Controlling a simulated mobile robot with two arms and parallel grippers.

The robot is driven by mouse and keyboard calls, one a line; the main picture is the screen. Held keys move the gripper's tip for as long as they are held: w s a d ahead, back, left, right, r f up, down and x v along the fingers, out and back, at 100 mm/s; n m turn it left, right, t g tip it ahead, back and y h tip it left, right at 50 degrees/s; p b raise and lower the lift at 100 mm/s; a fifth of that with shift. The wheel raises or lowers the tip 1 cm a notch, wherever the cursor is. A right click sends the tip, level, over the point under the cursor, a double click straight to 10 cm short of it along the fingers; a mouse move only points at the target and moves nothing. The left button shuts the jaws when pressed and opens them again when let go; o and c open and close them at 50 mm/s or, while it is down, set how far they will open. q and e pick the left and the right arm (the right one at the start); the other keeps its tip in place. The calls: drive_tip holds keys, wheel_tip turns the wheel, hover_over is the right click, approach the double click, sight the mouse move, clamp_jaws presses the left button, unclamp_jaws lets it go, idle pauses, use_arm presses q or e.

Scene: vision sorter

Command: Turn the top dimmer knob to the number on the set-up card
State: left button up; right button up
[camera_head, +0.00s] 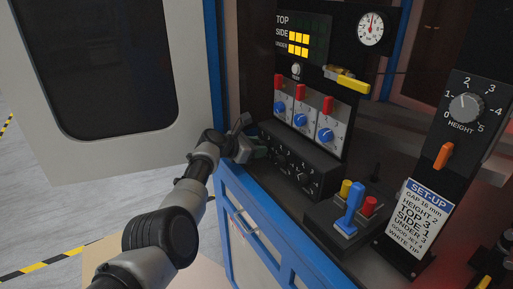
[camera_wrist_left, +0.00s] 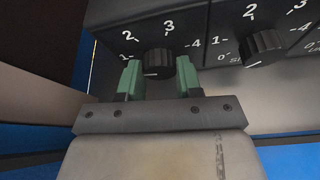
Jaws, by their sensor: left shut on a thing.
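The dimmer box (camera_head: 295,160) is black, with a row of knobs on its front. My left gripper (camera_head: 247,148) is at its left end. In the left wrist view the green fingers (camera_wrist_left: 159,82) are shut on the leftmost knob (camera_wrist_left: 157,60), one on each side. Its pale mark is low on the face, near the 0 side; the exact reading is unclear. Numbers 1 to 4 show around it; its label is hidden. The neighbouring knob (camera_wrist_left: 262,47) has a partly visible label starting with S. The set-up card (camera_head: 414,212) reads TOP 3, SIDE 1, UNDER 3. My right gripper is not in view.
The light display (camera_head: 300,38) shows an unlit TOP row and yellow SIDE and UNDER rows. Blue-knobbed valves (camera_head: 302,120) sit above the dimmer box. A joystick (camera_head: 352,205) and a HEIGHT dial (camera_head: 465,107) stand to the right. An open door (camera_head: 190,90) is at left.

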use_arm(q)
drive_tip(key=shift+s+r+m+t+p, duration=0.15)
drive_tip(key=shift+m+t+p, duration=0.15)
drive_tip(key=shift+m+p, duration=0.5)
drive_tip(key=shift+m+t+y+p, duration=0.3)
drive_tip(key=shift+p, duration=0.05)
drive_tip(key=shift+f+m+t, duration=0.3)
drive_tip(key=shift+m+t, duration=0.1)
drive_tip(key=shift+m, duration=0.2)
drive_tip(key=shift+r+m+y, duration=0.1)
drive_tip(key=shift+m+y, duration=0.2)
drive_tip(key=o, duration=0.9)
